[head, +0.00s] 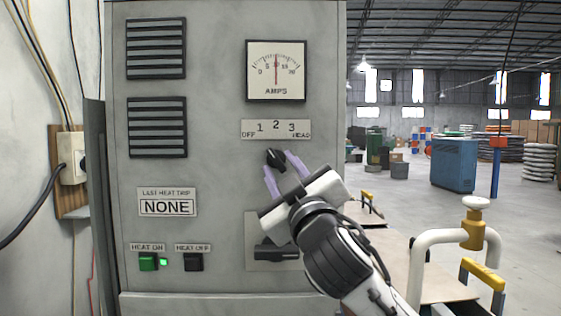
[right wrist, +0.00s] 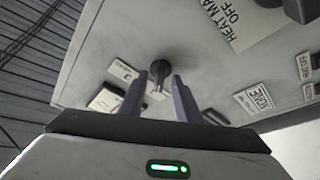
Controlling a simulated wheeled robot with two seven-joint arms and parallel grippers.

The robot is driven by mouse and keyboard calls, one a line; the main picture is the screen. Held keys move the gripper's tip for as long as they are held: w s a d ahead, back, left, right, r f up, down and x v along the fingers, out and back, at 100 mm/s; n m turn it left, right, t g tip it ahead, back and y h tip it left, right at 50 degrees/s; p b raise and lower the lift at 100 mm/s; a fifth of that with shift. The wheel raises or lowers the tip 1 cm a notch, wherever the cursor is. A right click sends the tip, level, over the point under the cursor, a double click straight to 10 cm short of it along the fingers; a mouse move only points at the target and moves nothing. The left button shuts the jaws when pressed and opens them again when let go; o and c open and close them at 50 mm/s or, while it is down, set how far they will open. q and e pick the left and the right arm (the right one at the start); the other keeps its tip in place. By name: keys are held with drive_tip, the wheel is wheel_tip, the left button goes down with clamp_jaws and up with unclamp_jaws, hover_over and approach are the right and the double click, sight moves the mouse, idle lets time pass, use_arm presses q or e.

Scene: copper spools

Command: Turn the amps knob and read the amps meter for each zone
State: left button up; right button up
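The amps knob (head: 275,159) is small and black, below a plate (head: 277,129) marked OFF, 1, 2, 3 and HEAD. The knob's exact pointing is hard to tell. The amps meter (head: 276,71) is above the plate, its red needle standing nearly straight up at mid-scale. My right gripper (head: 280,161) has its two purple fingers apart, one on each side of the knob. In the right wrist view, the knob (right wrist: 168,70) shows between the fingertips with gaps beside its grip; contact is not visible. My left gripper is out of view.
The grey cabinet (head: 220,110) also has a last-heat-trip display (head: 167,207) reading NONE, a lit green heat-on button (head: 148,262), a black heat-off button (head: 193,262) and a black lever (head: 275,252) partly behind my right arm. White piping with a yellow valve (head: 473,222) stands at right.

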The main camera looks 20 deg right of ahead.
drive_tip(key=shift+w+r, duration=0.15)
drive_tip(key=shift+w, duration=0.3)
drive_tip(key=shift+c, duration=0.3)
clamp_jaws()
